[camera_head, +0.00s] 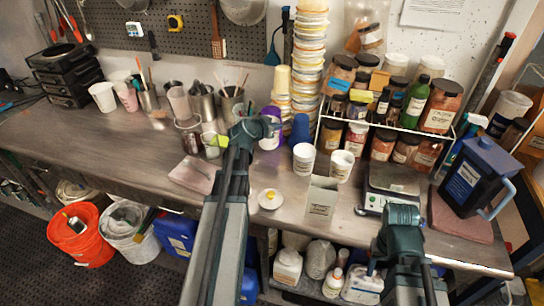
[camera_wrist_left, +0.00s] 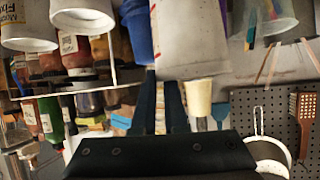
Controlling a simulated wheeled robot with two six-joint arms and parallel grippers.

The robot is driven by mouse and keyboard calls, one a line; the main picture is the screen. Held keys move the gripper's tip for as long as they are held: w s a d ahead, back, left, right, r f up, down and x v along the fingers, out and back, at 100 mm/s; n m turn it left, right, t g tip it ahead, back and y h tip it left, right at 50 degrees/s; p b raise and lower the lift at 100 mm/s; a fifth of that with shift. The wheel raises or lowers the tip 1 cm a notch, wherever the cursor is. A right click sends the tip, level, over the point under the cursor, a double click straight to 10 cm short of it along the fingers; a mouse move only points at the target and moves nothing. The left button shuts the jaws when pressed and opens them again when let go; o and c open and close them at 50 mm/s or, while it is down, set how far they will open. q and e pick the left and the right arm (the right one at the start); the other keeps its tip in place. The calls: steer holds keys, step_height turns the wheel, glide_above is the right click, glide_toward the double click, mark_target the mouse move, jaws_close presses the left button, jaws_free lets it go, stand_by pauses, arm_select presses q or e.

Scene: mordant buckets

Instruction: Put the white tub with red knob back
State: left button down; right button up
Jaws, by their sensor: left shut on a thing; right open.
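My left gripper (camera_head: 268,126) reaches over the middle of the bench. It is shut on what seems to be a whitish tub (camera_wrist_left: 190,40), which stands close in front of the fingers in the left wrist view. Its knob is not visible, and the gripper hides much of that spot in the head view. A purple and white container (camera_head: 269,143) shows right at the fingers there; I cannot tell if it is the same thing. A round white lid (camera_head: 268,203) with a yellow-orange knob lies on the bench. My right gripper (camera_head: 403,218) is open and empty near the front edge.
A blue cup (camera_head: 300,130), two white tubs (camera_head: 304,158) and a tall cup stack (camera_head: 307,60) stand close by. A pale box (camera_head: 321,200), a scale (camera_head: 388,185) and a jar rack (camera_head: 385,125) are to the right.

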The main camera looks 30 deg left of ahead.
mark_target(276, 146)
arm_select(q)
step_height(276, 146, down, 6)
steer(key=b, duration=0.5)
steer(key=shift+f+b, duration=0.1)
steer(key=shift+b, duration=0.25)
step_height(276, 146, down, 3)
steer(key=b, duration=0.3)
steer(key=shift+f, duration=0.2)
steer(key=shift+f+b, duration=0.1)
steer(key=shift+b, duration=0.2)
steer(key=c, duration=0.9)
jaws_free()
steer(key=shift+c, duration=0.2)
